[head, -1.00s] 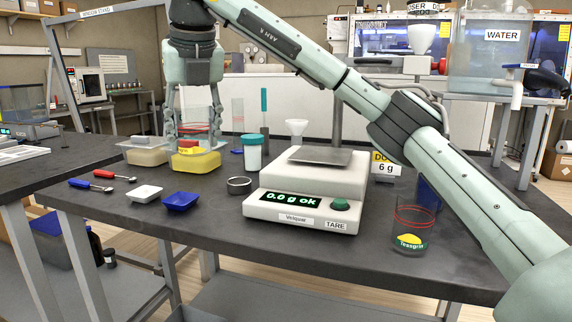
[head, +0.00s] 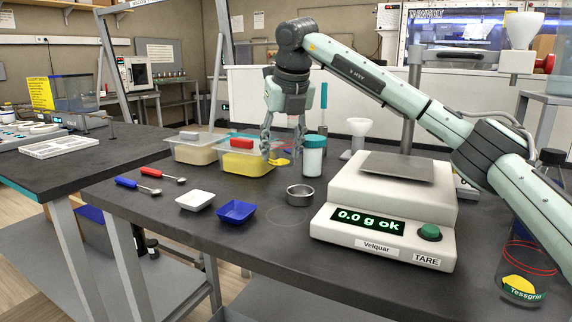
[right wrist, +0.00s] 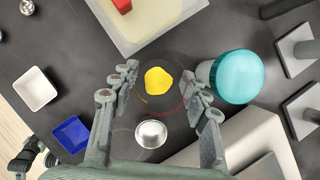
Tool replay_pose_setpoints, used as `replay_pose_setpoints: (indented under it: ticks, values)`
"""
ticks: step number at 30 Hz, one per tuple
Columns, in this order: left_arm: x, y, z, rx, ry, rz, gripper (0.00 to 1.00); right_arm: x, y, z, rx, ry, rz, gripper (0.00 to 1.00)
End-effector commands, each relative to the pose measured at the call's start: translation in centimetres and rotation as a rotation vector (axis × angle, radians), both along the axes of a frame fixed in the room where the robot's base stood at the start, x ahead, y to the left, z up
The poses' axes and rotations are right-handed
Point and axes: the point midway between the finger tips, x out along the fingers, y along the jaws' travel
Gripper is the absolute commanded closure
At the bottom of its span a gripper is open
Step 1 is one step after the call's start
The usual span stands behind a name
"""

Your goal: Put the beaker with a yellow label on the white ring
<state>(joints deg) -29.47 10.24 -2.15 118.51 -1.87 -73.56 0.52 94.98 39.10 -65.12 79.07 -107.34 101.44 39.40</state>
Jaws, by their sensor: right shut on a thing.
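My right gripper (head: 284,150) is shut on a clear glass beaker, held between the yellow tub and the teal-capped jar. The beaker is hard to make out in the head view, where a yellow patch (head: 280,161) shows at the fingers. In the right wrist view the beaker (right wrist: 158,80) sits between both fingers, with a faint red line around it and yellow inside. I cannot read its label. A faint pale ring (head: 290,219) marks the table in front of the metal dish. A second beaker (head: 522,286) with yellow contents and a green label stands at the right.
The balance (head: 385,210) stands right of the metal dish (head: 300,195). The jar (head: 314,160), funnel (head: 358,130) and tubs (head: 245,167) are close to my gripper. White (head: 195,201) and blue (head: 237,211) trays lie left. A jointed part, perhaps my left arm, shows lower left in the wrist view.

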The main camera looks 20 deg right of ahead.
Motion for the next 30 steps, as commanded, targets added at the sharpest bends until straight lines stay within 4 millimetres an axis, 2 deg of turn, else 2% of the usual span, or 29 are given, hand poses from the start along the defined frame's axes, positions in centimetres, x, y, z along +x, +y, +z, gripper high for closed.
replay_pose_setpoints:
  ticks: [5, 13, 24, 25, 27, 30]
  values:
    - [0.1, 0.0, -0.2, -0.002, -0.002, 0.000, 0.60, 0.4, -0.7, -0.8, -0.001, -0.001, 0.001, 0.83]
    - [0.0, 0.0, -0.5, -0.003, 0.002, 0.001, 0.60, 0.3, -0.8, -4.3, 0.000, 0.001, -0.001, 0.83]
    - [-0.1, 0.0, -0.8, -0.003, 0.006, 0.000, 0.60, 0.3, -0.7, -4.8, 0.000, 0.000, 0.000, 0.83]
    - [0.0, 0.0, -0.6, -0.002, 0.004, 0.000, 0.60, 0.3, -0.7, -4.8, 0.000, 0.000, 0.000, 0.53]
    - [0.1, -0.1, -0.3, -0.003, -0.001, 0.000, 0.60, 0.3, -0.7, -4.7, 0.000, 0.000, 0.000, 0.45]
    - [0.3, -0.2, 0.0, -0.004, -0.007, -0.001, 0.60, 0.3, -0.7, -4.7, 0.000, 0.000, 0.000, 0.45]
